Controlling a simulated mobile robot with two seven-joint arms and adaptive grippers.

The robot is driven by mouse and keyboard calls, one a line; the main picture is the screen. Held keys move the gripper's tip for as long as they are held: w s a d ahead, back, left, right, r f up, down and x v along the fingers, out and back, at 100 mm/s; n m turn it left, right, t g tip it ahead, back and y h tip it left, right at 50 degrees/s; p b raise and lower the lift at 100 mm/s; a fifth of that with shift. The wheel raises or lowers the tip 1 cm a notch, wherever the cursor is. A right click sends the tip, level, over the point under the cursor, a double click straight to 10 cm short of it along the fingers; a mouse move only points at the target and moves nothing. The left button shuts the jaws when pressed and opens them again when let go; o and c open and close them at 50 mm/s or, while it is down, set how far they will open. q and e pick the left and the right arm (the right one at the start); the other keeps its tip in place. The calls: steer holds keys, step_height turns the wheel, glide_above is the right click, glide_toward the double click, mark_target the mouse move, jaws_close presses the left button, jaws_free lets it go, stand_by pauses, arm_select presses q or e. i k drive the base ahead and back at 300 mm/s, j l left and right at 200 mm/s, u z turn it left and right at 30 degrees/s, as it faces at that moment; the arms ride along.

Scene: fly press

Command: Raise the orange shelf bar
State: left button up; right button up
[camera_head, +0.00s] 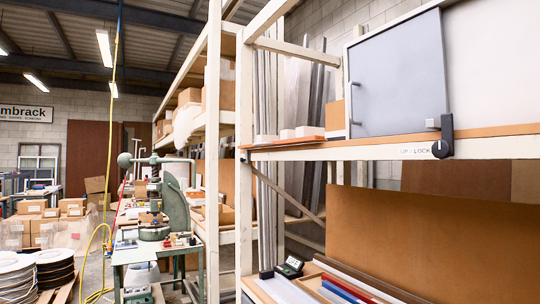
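A long shelf bar (480,132) with an orange top strip runs across the right half, above a cream front beam (360,151). It sits roughly level at the rack's left post. The beam carries a small printed label (414,151), partly legible as "UP" and "LOCK". I cannot tell whether the bar is locked.
A grey sliding panel (398,78) stands behind the bar. Below are a brown board (430,235), a small dark device (290,267) and coloured strips (345,289). A green fly press (173,207) stands on a bench at left.

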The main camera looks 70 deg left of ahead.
mark_target(313, 138)
steer(key=k+l+u, duration=0.1)
steer(key=u, duration=2.3)
steer(key=i+u, duration=0.25)
steer(key=i, duration=0.25)
